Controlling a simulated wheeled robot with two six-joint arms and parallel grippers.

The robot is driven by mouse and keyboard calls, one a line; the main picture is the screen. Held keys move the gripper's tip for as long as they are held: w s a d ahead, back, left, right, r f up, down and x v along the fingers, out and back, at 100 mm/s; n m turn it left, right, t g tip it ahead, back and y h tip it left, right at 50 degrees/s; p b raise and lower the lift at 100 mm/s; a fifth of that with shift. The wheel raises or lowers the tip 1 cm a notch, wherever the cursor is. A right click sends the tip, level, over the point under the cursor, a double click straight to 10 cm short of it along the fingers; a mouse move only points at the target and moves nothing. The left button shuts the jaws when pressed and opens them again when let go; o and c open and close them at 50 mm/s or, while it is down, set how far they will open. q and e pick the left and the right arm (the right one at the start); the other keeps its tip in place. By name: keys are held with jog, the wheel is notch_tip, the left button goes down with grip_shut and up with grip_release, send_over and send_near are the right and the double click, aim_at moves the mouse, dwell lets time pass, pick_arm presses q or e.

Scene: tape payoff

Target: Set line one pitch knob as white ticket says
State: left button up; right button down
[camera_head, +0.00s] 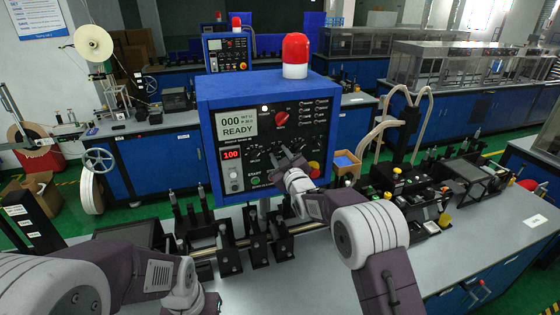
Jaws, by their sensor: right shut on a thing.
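The blue control box (204,130) stands on the bench, its black panel facing me. Its pale screen (237,123) reads 000 and READY, with smaller text too fine to read surely. A red display (231,155) reads 100. A red rotary knob (281,118) sits right of the screen. My right gripper (286,156) is at the lower middle of the panel, shut on a dark knob there that its fingers mostly hide. The knob's pointer and scale are not readable. My left arm is low at the left; its gripper is out of view. I cannot pick out the white ticket for certain.
A red lamp (295,55) tops the box. A green START button (254,180) and a red-and-yellow stop button (313,170) flank my right gripper. Black brackets on a rail (255,243) stand below the box. A small white paper (534,221) lies on the bench at right.

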jog(key=n+b, duration=0.1)
jog(key=b, duration=0.1)
jog(key=n+b, duration=0.3)
jog(key=b, duration=0.1)
jog(key=shift+a+f+n+b, duration=0.1)
jog(key=shift+f+n+b, duration=0.15)
jog(key=shift+n+b, duration=0.15)
jog(key=shift+r+n+b, duration=0.15)
jog(key=shift+n+b, duration=1.15)
jog(key=shift+b, duration=0.1)
jog(key=c, duration=1.1)
grip_release()
jog(key=shift+o, duration=0.4)
jog(key=shift+s+r, duration=0.1)
jog(key=shift+s, duration=0.05)
